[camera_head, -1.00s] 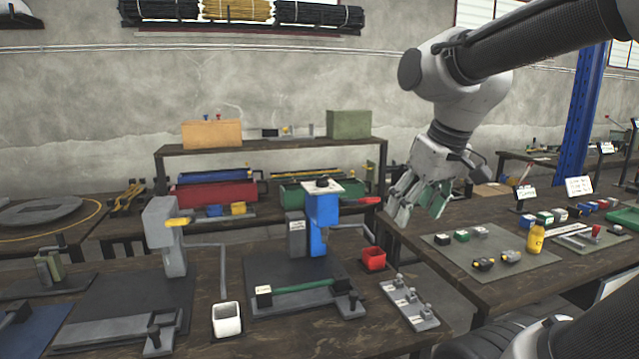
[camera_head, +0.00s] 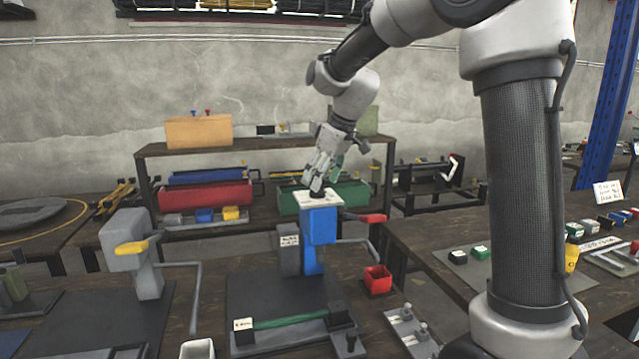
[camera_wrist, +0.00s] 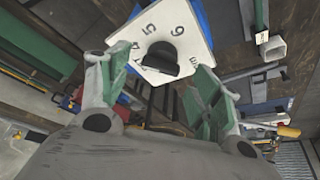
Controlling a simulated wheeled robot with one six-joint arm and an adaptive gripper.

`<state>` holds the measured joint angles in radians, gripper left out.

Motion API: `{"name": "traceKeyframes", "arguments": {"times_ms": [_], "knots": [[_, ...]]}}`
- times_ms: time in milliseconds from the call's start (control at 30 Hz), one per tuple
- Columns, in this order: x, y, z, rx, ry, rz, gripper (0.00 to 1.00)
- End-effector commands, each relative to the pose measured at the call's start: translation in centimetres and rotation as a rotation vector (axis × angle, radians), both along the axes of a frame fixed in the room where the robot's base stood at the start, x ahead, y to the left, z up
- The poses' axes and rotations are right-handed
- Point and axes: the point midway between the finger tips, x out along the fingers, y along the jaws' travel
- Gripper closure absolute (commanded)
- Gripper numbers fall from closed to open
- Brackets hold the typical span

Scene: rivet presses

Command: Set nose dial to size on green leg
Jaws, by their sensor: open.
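The blue press (camera_head: 320,228) stands on a dark plate and carries a white dial plate (camera_head: 332,203) on top with a black knob (camera_head: 316,194). In the wrist view the white dial plate (camera_wrist: 165,22) shows numbers including 4, 5 and 6 around the dark knob (camera_wrist: 161,60). The pointer setting is unclear. My gripper (camera_head: 318,187) is open just above the knob, its green-padded fingers apart on either side of it in the wrist view (camera_wrist: 158,88). The green bar (camera_head: 290,321) lies across the front of the press plate, with a small label block (camera_head: 243,336) at its left end, too small to read.
A red bin (camera_head: 377,280) and the press's red-handled lever (camera_head: 372,218) are to the right of the press. A grey press with a yellow handle (camera_head: 132,248) stands to the left. Behind is a shelf (camera_head: 270,143) with boxes.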

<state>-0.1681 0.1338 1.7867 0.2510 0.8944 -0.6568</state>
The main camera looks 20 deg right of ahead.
Motion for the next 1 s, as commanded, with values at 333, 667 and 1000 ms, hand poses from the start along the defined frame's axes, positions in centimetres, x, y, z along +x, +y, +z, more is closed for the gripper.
{"name": "traceKeyframes", "arguments": {"times_ms": [333,667,1000], "knots": [[0.7,0.6,-2.2,0.0,-0.001,-0.001,0.36],[0.7,0.5,-2.1,0.0,-0.001,-0.001,0.69],[0.6,0.5,-2.1,0.0,0.0,-0.015,0.81]]}}
